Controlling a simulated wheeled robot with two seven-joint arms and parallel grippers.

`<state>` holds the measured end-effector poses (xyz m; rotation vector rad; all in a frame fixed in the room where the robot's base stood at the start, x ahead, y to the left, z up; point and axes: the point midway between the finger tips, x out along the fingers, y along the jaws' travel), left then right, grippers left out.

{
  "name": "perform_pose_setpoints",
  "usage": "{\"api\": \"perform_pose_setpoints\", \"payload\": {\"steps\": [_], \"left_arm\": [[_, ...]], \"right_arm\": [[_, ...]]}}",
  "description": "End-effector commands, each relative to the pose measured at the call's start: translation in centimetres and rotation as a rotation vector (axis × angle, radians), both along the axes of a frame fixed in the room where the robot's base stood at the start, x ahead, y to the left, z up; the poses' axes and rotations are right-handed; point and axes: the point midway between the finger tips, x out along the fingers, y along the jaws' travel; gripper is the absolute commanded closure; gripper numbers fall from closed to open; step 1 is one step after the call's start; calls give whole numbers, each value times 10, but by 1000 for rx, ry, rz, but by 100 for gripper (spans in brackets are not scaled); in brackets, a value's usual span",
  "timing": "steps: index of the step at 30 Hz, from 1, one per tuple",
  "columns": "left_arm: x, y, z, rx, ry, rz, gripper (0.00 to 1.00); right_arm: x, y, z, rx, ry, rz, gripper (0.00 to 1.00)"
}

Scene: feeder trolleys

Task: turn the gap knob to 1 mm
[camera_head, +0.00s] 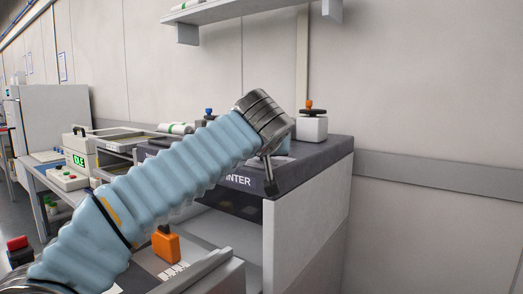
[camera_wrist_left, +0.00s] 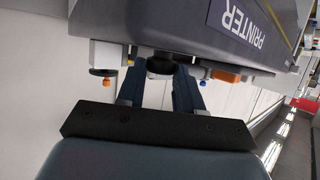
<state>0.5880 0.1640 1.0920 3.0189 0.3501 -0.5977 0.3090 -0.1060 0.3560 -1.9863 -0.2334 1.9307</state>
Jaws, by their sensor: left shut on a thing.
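My left gripper (camera_head: 271,168) reaches over the front edge of the machine marked PRINTER (camera_head: 285,183). In the left wrist view its two dark fingers (camera_wrist_left: 158,80) stand on either side of a dark round knob (camera_wrist_left: 160,64), which I take to be the gap knob, and are shut on it. In the head view the gripper and arm hide this knob. No scale or gap reading is legible. My right gripper is in neither view.
A white block with an orange-topped dark knob (camera_head: 311,108) stands on the printer's right end. A blue-topped knob (camera_head: 209,112) is farther left. An orange part (camera_head: 166,244) is below my arm. A shelf (camera_head: 235,12) hangs above. A bench unit with a green display (camera_head: 78,160) stands left.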

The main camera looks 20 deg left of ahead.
Motion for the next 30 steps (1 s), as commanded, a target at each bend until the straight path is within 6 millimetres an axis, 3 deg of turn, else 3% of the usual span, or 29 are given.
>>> {"api": "perform_pose_setpoints", "payload": {"steps": [15,30], "left_arm": [[4,-11,-1,-1,-1,406,95],[6,-11,-1,-1,2,534,95]], "right_arm": [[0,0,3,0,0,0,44],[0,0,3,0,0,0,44]]}}
